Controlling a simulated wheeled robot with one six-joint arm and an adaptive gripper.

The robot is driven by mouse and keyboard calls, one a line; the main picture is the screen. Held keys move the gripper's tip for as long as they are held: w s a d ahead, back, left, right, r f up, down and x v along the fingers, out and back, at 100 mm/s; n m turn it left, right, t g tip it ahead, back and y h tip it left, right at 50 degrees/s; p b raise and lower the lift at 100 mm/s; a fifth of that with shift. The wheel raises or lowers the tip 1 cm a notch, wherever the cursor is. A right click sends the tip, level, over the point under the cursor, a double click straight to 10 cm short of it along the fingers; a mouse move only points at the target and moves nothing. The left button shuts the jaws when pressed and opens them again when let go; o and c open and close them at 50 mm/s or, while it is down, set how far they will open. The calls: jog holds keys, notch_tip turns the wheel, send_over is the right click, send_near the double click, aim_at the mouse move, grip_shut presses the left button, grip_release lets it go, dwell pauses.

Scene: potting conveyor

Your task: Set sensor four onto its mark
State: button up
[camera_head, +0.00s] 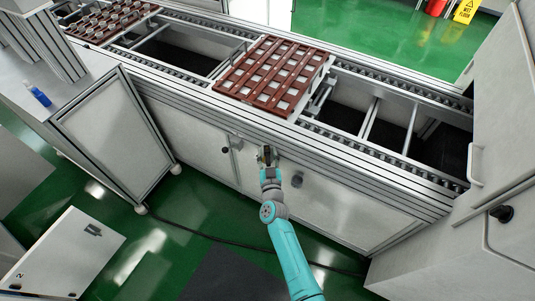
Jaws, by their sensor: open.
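My gripper (267,153) is at the end of my teal arm, in front of the conveyor's front side and below its top edge. It is open, and I see nothing between its fingers. A brown slatted tray (322,56) with rows of pale square openings lies on the conveyor, beyond and above my gripper. I cannot make out sensor four or its mark in this view.
The conveyor (380,153) runs across the view, with open gaps beside the tray. Another brown tray (108,18) lies at far left. A blue bottle (38,95) is on a side bench (60,78). A white cabinet (505,100) stands right. A cable crosses the green floor.

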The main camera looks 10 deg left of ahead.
jog(key=shift+w, duration=0.1)
grip_shut()
jog(key=shift+a+m+h, duration=0.2)
jog(key=shift+m+h, duration=0.4)
jog(key=shift+h, duration=0.3)
jog(key=shift+a+m+t+h, duration=0.15)
jog(key=shift+m+h, duration=0.5)
jog(key=shift+h, duration=0.4)
jog(key=shift+a+m+t+h, duration=0.15)
jog(key=shift+m+h, duration=0.5)
jog(key=shift+h, duration=0.4)
jog(key=shift+a+m+g+h, duration=0.1)
jog(key=shift+m+g+h, duration=0.3)
jog(key=shift+m+h, duration=1.2)
jog(key=shift+h, duration=0.7)
